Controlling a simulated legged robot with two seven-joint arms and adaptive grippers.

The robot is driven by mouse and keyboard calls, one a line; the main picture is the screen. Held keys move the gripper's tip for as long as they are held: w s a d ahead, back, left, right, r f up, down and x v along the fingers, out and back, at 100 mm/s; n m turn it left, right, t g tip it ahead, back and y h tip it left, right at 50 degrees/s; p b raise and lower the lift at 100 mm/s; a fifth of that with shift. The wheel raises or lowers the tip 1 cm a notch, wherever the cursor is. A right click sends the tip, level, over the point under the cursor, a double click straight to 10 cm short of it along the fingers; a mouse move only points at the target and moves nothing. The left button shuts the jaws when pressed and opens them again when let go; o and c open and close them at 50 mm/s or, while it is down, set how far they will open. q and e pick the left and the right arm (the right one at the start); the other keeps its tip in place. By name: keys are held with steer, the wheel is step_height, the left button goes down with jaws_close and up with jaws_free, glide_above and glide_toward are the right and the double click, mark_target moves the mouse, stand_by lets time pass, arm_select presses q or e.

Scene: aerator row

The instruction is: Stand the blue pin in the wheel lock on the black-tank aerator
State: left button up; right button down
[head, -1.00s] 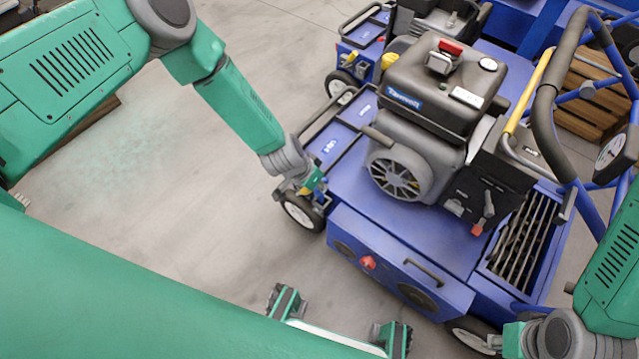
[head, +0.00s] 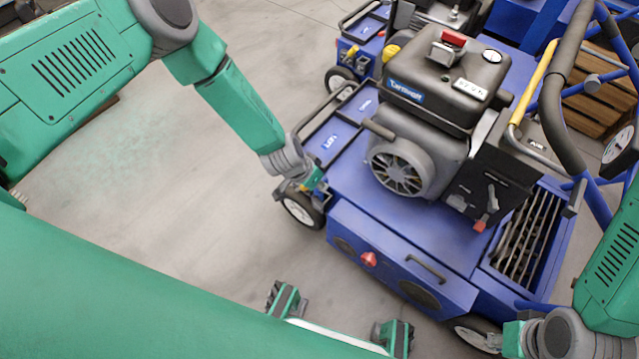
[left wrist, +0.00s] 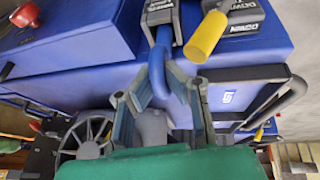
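The black-tank aerator (head: 345,215) is blue with a dark tank (head: 440,88) and stands right of centre in the head view. My left gripper (head: 312,185) is low at its near left corner, above the small wheel (head: 300,212). In the left wrist view, the gripper's fingers (left wrist: 160,88) close on both sides of a bent blue pin (left wrist: 160,62). The pin's upper end meets a grey slotted block (left wrist: 160,12); whether it sits inside is unclear. My right gripper (head: 510,340) is at the lower right, its fingers mostly hidden.
A yellow grip (left wrist: 206,36) stands close to the pin, beside a grey block marked DOWN (left wrist: 240,18). A black rail (left wrist: 285,95) runs close by on the right. Another blue aerator (head: 352,60) is behind. Open floor (head: 180,220) lies to the left.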

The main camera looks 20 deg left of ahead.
arm_select(q)
steer(key=o, duration=0.5)
steer(key=v, duration=1.2)
steer(key=s+a+n+g+y, duration=0.15)
steer(key=s+a, duration=0.35)
steer(key=s, duration=0.7)
steer(key=s+a+n+g+y, duration=0.15)
steer(key=s+a, duration=0.35)
steer(key=s, duration=0.8)
step_height(320, 180, up, 12)
steer(key=p, duration=1.2)
steer(key=shift+w+r+n, duration=0.2)
steer(key=shift+w+n, duration=0.2)
steer(key=shift+w, duration=0.05)
steer(key=shift+d, duration=0.15)
